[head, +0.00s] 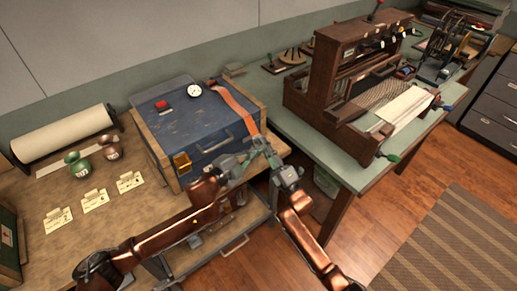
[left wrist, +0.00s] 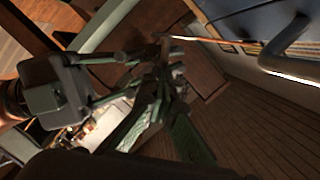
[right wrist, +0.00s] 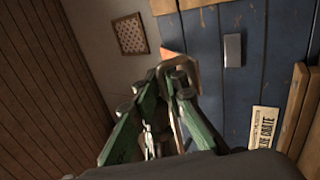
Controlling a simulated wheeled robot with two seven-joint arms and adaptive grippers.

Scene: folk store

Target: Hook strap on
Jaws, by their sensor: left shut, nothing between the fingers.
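An orange strap (head: 235,104) runs over the right part of the blue crate's lid (head: 175,112) and down its front right edge. My right gripper (head: 262,144) is at the strap's lower end, just off the crate's front. In the right wrist view, the green fingers close around the strap's end (right wrist: 177,127), with a metal buckle (right wrist: 183,62) at the fingertips. My left gripper (head: 243,166) is shut and empty, close below and left of the right one. In the left wrist view its fingers (left wrist: 160,85) overlap the right gripper, and any contact is unclear.
A metal handle (head: 215,144) is on the crate's front. A red button (head: 163,105) and a round dial (head: 194,91) sit on the lid. A wooden loom (head: 345,80) stands on the green table at right. Small vases (head: 78,168) and cards are left. The floor in front is open.

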